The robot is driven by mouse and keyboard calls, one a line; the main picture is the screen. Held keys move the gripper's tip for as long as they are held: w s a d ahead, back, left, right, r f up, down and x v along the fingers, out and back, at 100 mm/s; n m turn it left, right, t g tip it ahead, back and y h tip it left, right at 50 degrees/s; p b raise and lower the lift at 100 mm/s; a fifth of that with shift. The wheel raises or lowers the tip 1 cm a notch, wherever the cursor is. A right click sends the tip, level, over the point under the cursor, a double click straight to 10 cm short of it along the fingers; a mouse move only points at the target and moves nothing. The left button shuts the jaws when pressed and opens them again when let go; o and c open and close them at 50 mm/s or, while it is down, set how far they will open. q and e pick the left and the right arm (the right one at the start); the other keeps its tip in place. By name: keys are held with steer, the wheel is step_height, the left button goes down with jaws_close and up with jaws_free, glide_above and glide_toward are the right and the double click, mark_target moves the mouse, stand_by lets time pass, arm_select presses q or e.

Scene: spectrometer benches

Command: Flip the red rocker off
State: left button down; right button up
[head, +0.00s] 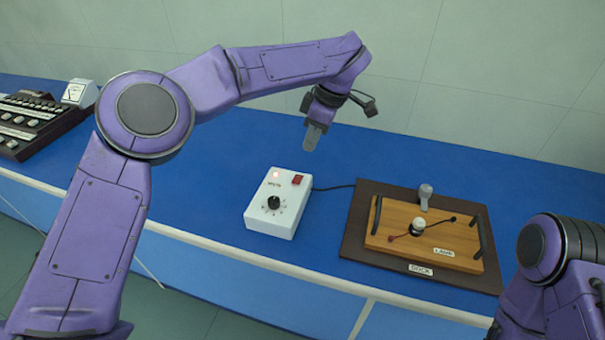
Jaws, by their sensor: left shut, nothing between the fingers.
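The red rocker (297,180) is on the top face of a white control box (268,222), near its back right corner. The box also has a black dial (273,203) and a small glowing lamp (276,174) at its back left. My left gripper (312,138) is shut and empty. It points down above and slightly behind the box, apart from the rocker in the picture. My right arm shows at the lower right edge; its gripper is out of view.
A black cable (335,188) joins the box. A dark console (35,122) is far left. Blue bench (215,185) around the box is clear.

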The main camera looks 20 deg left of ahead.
mark_target(298, 183)
arm_select(q)
steer(key=x, duration=0.6)
steer(key=p+x, duration=0.1)
steer(key=x, duration=0.2)
steer(key=shift+s+d+f, duration=0.25)
steer(key=shift+d+f, duration=0.05)
steer(key=shift+f, duration=0.05)
steer(key=shift+s+f, duration=0.15)
steer(key=shift+f, duration=0.3)
